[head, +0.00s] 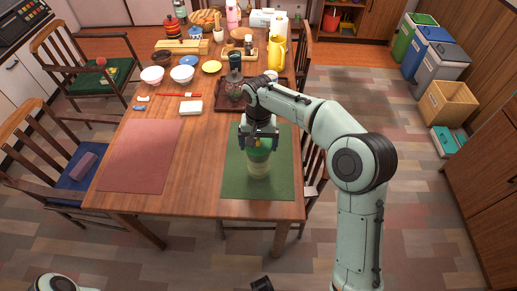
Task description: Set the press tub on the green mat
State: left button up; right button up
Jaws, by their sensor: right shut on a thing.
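The tub is upright over the middle of the green mat (235,192), at the near right of the wooden table. I cannot tell whether its base touches the mat. Of my left arm, a link shows at the bottom left edge. A small dark piece at the bottom centre may be part of my left gripper, but its jaws cannot be made out.
A dark red mat (140,155) lies left of the green one. A yellow jug (277,52) stands farther back. Chairs flank the table.

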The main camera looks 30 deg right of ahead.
jog(key=shift+f, duration=1.5)
jog(key=shift+f, duration=0.15)
jog(key=o, duration=1.7)
notch_tip(320, 180, up, 12)
jog(key=shift+r+p, duration=0.15)
jog(key=shift+p, duration=0.8)
